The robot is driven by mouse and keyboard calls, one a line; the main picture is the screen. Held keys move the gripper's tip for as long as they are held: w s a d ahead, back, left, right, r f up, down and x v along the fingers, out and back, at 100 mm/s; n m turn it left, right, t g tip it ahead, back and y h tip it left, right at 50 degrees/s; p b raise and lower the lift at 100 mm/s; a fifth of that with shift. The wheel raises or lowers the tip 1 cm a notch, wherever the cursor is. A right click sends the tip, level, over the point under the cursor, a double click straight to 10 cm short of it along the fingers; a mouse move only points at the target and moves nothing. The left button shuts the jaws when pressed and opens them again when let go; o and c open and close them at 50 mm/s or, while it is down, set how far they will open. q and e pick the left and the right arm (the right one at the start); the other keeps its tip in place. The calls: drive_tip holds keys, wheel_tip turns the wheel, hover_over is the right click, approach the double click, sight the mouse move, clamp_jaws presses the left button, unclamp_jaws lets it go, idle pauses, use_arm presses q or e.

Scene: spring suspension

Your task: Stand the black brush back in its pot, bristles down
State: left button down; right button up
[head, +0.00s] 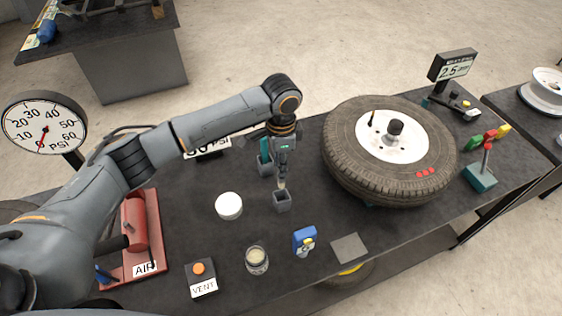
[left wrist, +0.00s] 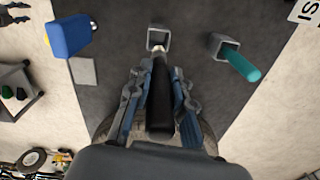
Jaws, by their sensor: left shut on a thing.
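My left gripper (head: 282,165) is shut on the black brush (left wrist: 160,98), gripping its dark handle; the gripper shows from behind in the left wrist view (left wrist: 160,105). The brush's pale lower end (head: 282,184) points down, directly over the grey square pot (head: 282,203). In the left wrist view, that end overlaps the near rim of the pot (left wrist: 150,37). I cannot tell whether the bristle tips are above the rim or just inside. My right gripper is not in view.
A second grey pot (head: 264,169) behind holds a teal-handled brush (left wrist: 241,65). A tyre on a wheel (head: 345,165) lies to the right. A white round lid (head: 229,206), a glass jar (head: 257,261), a blue item (head: 304,241) and a vent button box (head: 202,278) stand nearer the front.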

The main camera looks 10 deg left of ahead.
sight(281, 187)
use_arm(q)
drive_tip(key=shift+f+b, duration=0.35)
drive_tip(key=shift+f, duration=0.15)
drive_tip(key=shift+f+b, duration=0.25)
drive_tip(key=shift+b, duration=0.05)
wheel_tip(281, 187, down, 2)
drive_tip(key=b, duration=0.2)
drive_tip(key=shift+b, duration=0.35)
drive_tip(key=shift+f, duration=0.25)
wheel_tip(281, 187, down, 2)
drive_tip(key=shift+f+b, duration=0.6)
drive_tip(key=shift+f, duration=0.7)
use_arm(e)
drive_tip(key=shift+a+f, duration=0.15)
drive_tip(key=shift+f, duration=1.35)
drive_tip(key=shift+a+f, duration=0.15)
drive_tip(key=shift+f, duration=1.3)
use_arm(q)
drive_tip(key=c, duration=1.1)
unclamp_jaws()
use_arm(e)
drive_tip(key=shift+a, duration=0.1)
